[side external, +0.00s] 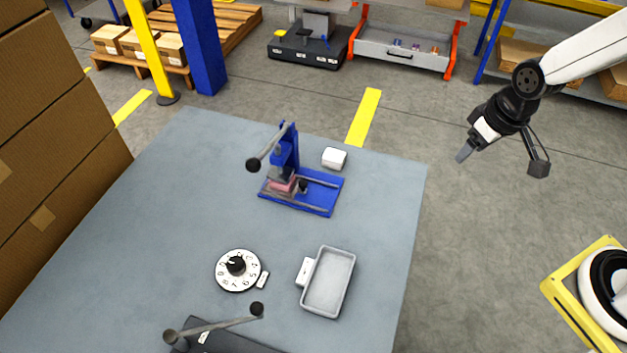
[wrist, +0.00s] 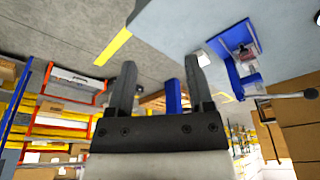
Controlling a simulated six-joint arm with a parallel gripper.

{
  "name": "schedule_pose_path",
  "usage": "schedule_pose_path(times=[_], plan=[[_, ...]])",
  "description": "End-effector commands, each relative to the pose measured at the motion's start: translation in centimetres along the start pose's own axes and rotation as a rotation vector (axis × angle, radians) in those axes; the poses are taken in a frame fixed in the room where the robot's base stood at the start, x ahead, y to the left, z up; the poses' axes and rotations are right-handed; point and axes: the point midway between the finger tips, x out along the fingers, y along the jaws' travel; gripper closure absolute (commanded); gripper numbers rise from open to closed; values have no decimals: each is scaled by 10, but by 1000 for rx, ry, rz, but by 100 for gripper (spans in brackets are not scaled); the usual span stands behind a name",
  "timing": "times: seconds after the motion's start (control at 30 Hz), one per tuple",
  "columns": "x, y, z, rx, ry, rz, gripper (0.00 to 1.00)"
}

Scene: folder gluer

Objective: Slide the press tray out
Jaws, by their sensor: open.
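The blue press (side external: 287,146) stands on the grey table, with its lever arm ending in a black ball at the upper left. Its flat blue base (side external: 320,192) has rails. The press tray, with a pinkish top (side external: 283,184) and a dark knob (side external: 303,187), sits under the press head, partly hidden by it. The press also shows at the upper right of the wrist view (wrist: 236,62). My gripper (side external: 465,154) is open and empty, in the air beyond the table's right edge and well apart from the press. Its two fingers (wrist: 160,82) show spread in the wrist view.
A small white block (side external: 334,158) lies behind the press. A numbered dial (side external: 238,270), a shallow grey tray (side external: 328,283) and a dark device with a lever (side external: 215,327) occupy the front of the table (side external: 385,210). Stacked cartons (side external: 60,140) stand at the left.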

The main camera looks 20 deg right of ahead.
Motion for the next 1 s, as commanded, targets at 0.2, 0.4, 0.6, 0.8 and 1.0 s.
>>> schedule_pose_path(times=[0.2,0.4,0.6,0.8,1.0], plan=[[22,-26,-49,-196,-1,-59,33],[48,-60,-93,-397,13,-122,33],[80,-99,-129,-598,41,-188,33],[113,-143,-157,-797,82,-254,33],[139,-178,-172,-948,123,-302,33]])
